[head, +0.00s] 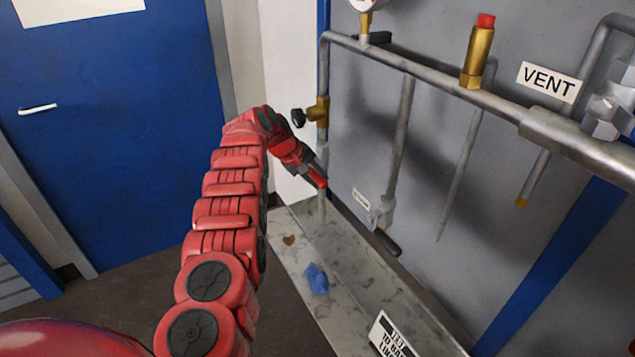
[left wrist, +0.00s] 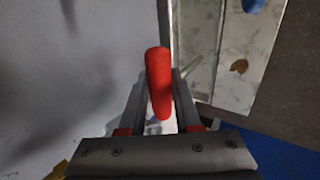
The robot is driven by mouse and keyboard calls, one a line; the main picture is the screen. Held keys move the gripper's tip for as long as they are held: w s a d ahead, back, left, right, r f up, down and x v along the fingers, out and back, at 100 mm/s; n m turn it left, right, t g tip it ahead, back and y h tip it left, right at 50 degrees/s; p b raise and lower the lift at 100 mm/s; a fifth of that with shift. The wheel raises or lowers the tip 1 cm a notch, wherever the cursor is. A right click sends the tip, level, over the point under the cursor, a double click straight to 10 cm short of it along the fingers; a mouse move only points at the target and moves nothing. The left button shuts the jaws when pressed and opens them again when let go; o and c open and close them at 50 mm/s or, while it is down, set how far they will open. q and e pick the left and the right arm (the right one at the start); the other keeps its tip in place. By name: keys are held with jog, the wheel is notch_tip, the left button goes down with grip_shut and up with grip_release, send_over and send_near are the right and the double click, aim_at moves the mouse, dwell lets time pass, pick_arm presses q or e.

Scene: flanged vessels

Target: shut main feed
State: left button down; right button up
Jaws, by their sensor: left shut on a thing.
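My left gripper (head: 309,170) reaches the lower end of the vertical pipe at the left edge of the grey panel. In the left wrist view a red lever handle (left wrist: 158,78) stands between its two fingers (left wrist: 160,98), and the jaws are shut on it. In the head view the red handle (head: 319,179) shows only in part at the fingertips. The valve body behind it is mostly hidden by the gripper. No label for this handle is readable. My right gripper is not in view.
A brass valve with a black knob (head: 299,118) sits just above my gripper. A black-handled lever (head: 387,243) is to the right on a lower pipe. A marbled ledge (head: 352,303) below holds a blue cloth-like item (head: 317,278). A VENT sign (head: 548,82) is at upper right.

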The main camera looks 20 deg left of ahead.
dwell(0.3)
pick_arm(q)
jog(key=c, duration=0.6)
grip_release()
jog(key=shift+a+r, duration=0.1)
jog(key=shift+s+a+r+b, duration=0.2)
jog(key=shift+r+b, duration=0.15)
jog(key=shift+r, duration=0.15)
jog(key=b+v, duration=0.2)
jog(key=v, duration=1.4)
jog(key=shift+s+a+f, duration=0.1)
